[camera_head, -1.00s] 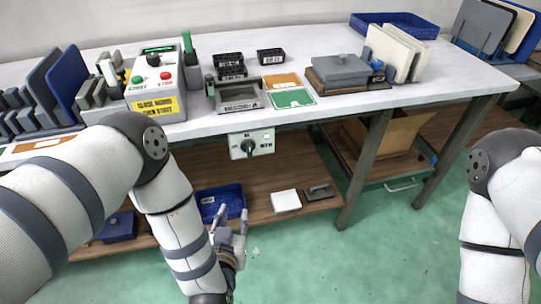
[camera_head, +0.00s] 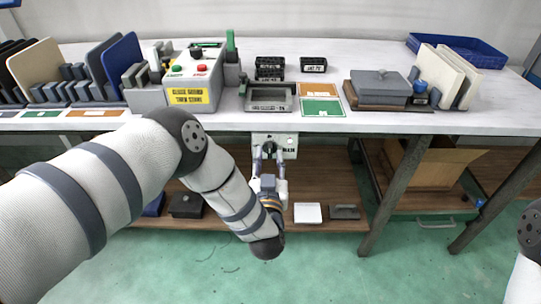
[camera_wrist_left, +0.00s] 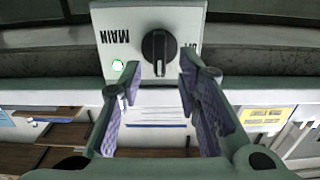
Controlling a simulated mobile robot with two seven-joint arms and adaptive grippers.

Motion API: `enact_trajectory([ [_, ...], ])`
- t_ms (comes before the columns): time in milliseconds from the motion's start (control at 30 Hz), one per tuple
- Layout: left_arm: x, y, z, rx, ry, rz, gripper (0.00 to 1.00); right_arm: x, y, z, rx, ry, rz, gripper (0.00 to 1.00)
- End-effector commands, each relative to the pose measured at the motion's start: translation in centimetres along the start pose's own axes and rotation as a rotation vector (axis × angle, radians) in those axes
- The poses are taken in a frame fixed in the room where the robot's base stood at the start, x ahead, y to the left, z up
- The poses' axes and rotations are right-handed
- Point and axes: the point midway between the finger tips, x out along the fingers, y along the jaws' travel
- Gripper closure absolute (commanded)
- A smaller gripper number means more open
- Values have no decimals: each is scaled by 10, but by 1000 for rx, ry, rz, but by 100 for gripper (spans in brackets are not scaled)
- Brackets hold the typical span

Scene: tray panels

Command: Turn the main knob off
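The main switch box (camera_head: 288,141) is a pale box fixed under the front edge of the table. Its black knob (camera_head: 270,147) is partly hidden by my gripper in the head view. My right gripper is not in view.
The table's front edge (camera_head: 420,122) runs just above the box. On the table stand a control box (camera_head: 185,85) with buttons, a grey fixture (camera_head: 268,98) and a lidded grey box (camera_head: 380,88). A wooden shelf (camera_head: 330,190) lies below.

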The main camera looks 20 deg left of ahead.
Motion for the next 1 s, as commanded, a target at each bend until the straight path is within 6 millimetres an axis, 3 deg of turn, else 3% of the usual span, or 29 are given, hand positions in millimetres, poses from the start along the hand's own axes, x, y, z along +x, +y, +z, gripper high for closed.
enact_trajectory([
  [133,16,0,2,0,-2,-1,69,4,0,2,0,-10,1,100],
  [400,19,0,0,0,-1,0,69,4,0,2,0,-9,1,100],
  [567,19,0,0,0,-1,0,100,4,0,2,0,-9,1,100],
  [1000,18,-1,0,-51,-1,0,100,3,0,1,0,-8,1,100],
])
